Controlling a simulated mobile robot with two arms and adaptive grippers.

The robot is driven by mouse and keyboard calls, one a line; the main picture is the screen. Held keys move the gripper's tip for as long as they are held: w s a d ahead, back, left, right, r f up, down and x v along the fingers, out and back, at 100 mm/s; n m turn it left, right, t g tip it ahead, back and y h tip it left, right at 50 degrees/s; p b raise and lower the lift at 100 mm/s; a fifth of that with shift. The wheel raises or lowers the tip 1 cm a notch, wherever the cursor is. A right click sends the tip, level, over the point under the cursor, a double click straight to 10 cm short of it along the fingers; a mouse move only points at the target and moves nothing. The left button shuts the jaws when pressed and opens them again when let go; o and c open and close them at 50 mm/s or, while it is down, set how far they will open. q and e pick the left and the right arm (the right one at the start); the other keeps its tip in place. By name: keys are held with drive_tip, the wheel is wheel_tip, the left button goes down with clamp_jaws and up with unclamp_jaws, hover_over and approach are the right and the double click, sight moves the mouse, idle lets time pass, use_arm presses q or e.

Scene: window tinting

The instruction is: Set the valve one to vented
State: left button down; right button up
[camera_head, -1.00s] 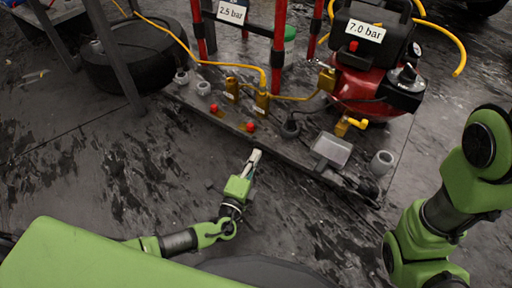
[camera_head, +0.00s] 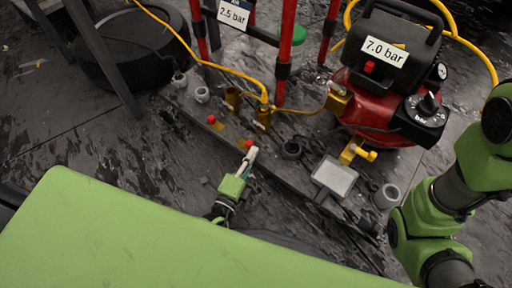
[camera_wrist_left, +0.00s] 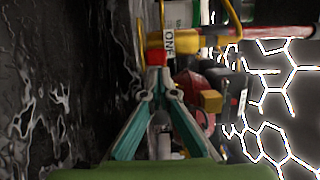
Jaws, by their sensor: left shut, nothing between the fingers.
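A brass valve (camera_wrist_left: 185,40) with a white "ONE" label (camera_wrist_left: 168,42) and a red knob (camera_wrist_left: 155,57) shows just ahead of my left gripper in the left wrist view. In the head view, a red knob (camera_head: 249,144) on the dark board lies right at the fingertips of my left gripper (camera_head: 249,157). The fingers are shut with nothing between them, and their tips (camera_wrist_left: 157,78) meet close to the knob. I cannot tell whether they touch it. A second red knob (camera_head: 211,119) stands further left. My right gripper is out of view.
A red compressor (camera_head: 380,100) labelled 7.0 bar stands at the back right. Brass fittings (camera_head: 263,118), a yellow hose (camera_head: 225,68), a grey pedal (camera_head: 334,177) and red posts (camera_head: 284,60) crowd the board. A tyre (camera_head: 125,60) lies at the back left.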

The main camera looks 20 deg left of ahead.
sight(245, 145)
idle(0.3)
use_arm(q)
drive_tip(key=a+b, duration=0.1)
drive_tip(key=w+a, duration=0.1)
drive_tip(key=a, duration=0.1)
drive_tip(key=shift+w+a+f+b, duration=0.1)
drive_tip(key=shift+a+b, duration=0.15)
drive_tip(key=shift+b, duration=0.15)
drive_tip(key=shift+a+r, duration=0.1)
drive_tip(key=shift+r, duration=0.1)
drive_tip(key=shift+w+r, duration=0.1)
drive_tip(key=shift+r, duration=0.35)
wheel_tip(245, 145, up, 9)
drive_tip(key=shift+d, duration=0.2)
